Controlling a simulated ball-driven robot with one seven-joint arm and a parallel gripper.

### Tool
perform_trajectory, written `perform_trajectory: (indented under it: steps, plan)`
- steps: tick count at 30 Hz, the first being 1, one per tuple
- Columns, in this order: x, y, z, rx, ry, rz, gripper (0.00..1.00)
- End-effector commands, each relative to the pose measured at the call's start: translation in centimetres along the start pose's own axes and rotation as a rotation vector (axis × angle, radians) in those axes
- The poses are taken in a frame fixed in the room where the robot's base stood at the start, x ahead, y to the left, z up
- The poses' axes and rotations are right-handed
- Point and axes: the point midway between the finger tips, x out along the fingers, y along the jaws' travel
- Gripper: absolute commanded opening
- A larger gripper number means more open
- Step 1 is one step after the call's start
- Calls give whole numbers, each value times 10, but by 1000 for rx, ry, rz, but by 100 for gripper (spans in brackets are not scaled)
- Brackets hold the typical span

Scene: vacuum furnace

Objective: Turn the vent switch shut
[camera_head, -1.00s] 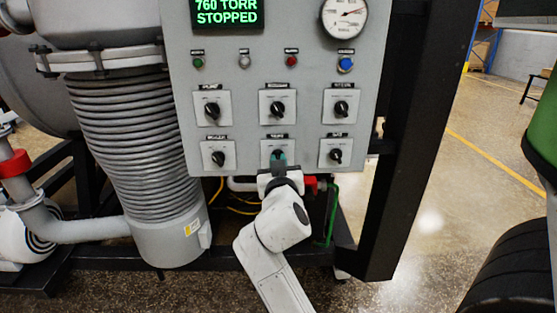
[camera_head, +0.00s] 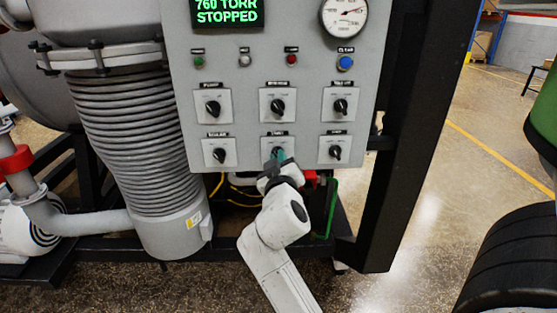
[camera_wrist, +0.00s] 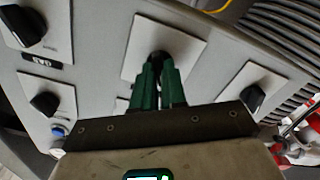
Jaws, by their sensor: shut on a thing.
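The vent switch is a black knob on a white plate (camera_head: 267,160), bottom middle of the grey control panel. Its label is too small to read surely. My gripper (camera_head: 277,155) is at this knob from below, its green fingers covering most of it. In the wrist view the two green fingers of my gripper (camera_wrist: 160,80) are closed around the dark knob (camera_wrist: 158,56), in front of its white plate (camera_wrist: 190,42). Only the knob's top shows between the fingertips; its pointer is hidden.
Neighbouring knobs sit left (camera_head: 219,155) and right (camera_head: 335,153), with a row of knobs above. A green display (camera_head: 227,12) reads 760 TORR STOPPED. A dial gauge (camera_head: 343,15) is at the top right. A black frame post (camera_head: 405,130) stands right of the panel.

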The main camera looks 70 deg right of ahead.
Motion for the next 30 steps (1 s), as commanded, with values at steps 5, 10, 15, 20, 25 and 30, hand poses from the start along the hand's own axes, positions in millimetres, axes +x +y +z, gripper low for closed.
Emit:
perform_trajectory:
  steps: [5,10,15,20,25,30]
  plan:
    - [0,-1,0,-4,-1,-1,0]
    - [0,-1,0,-3,0,-1,21]
    - [0,-1,0,-2,0,-1,37]
    - [0,0,0,-1,0,0,37]
    - [-6,-1,0,-1,1,-1,37]
    - [-31,-2,2,-1,2,-4,37]
